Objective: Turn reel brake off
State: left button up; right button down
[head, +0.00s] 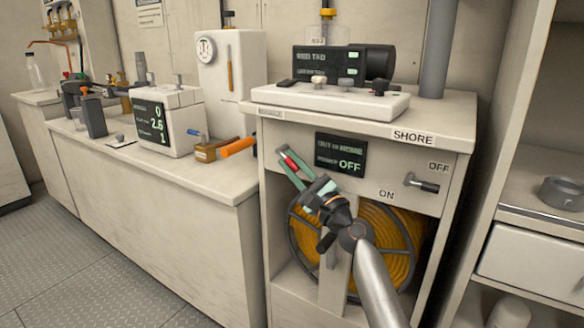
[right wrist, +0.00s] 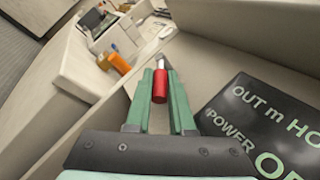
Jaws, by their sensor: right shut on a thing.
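My right gripper (head: 288,160) reaches up from the lower right in front of the reel cabinet. Its green fingers are shut on a red handle (right wrist: 160,86), at the left part of the cabinet's front panel. A bright metal end shows beyond the red grip in the right wrist view. A cable reel (head: 400,230) with yellow cable sits in the open bay below, partly hidden by my arm. A black-handled lever (head: 427,186) is on the right of the panel, between an OFF label above and an ON label at lower left. My left gripper is not in view.
A dark display (head: 341,154) on the panel reads POWER OFF; it is close beside the gripper in the right wrist view (right wrist: 270,120). An orange-handled object (head: 238,147) lies on the left bench (head: 150,175). Open shelves (head: 540,215) stand at the right. The floor at lower left is clear.

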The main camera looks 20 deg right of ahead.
dwell(0.3)
jog(key=c, duration=1.1)
grip_release()
jog(key=shift+p+v, duration=0.4)
jog(key=shift+v, duration=5.85)
